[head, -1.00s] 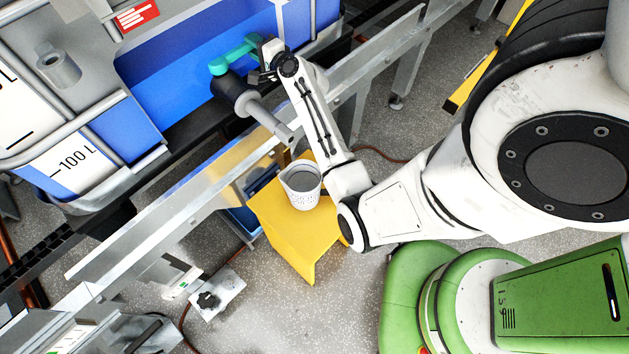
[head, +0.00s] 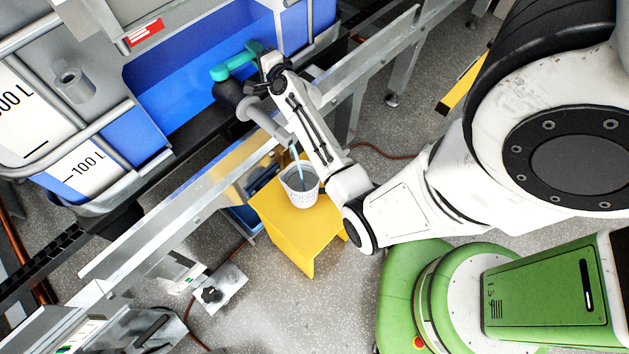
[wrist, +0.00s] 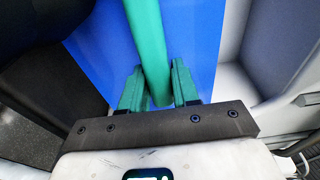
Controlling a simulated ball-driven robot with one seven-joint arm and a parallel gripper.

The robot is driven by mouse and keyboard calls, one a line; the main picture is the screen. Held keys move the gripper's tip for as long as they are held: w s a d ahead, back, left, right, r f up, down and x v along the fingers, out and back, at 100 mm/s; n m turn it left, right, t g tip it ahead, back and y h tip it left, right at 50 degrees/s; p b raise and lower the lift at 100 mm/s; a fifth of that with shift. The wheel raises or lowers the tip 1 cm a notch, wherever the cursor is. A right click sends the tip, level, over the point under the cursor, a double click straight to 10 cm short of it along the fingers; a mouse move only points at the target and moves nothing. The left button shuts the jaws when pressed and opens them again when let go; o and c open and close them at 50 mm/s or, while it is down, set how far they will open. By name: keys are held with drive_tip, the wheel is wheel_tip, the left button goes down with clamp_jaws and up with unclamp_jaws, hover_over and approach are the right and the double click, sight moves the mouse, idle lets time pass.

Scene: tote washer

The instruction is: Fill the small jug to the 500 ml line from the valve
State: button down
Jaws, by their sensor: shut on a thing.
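The small jug (head: 300,190) is white and stands upright on a yellow stand (head: 290,228) in the head view. A thin pale blue stream (head: 297,165) falls from the grey spout (head: 281,135) into the jug. The level in the jug against its marks is too small to read. The valve has a teal handle (head: 236,65), which also shows in the wrist view (wrist: 148,45). My gripper (wrist: 158,90) is shut on this handle, with a finger on each side of it. In the head view, my arm partly hides the gripper.
A large tank (head: 190,95) with blue contents and a "100 L" mark is behind the valve. A metal rail (head: 160,235) runs diagonally between the tank and the stand. A green machine (head: 440,290) is at the lower right. Grey floor is open below the stand.

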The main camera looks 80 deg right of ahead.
drive_tip(key=shift+s+a+m+g+h+p, duration=0.25)
drive_tip(key=shift+a+m+g+h+p, duration=0.7)
drive_tip(key=shift+p, duration=2.4)
drive_tip(key=shift+s+a+m+g+h+p, duration=0.3)
drive_tip(key=shift+a+m+g+h+p, duration=0.2)
drive_tip(key=shift+p, duration=0.8)
drive_tip(key=shift+d+f, duration=0.1)
drive_tip(key=shift+d, duration=0.15)
idle(3.1)
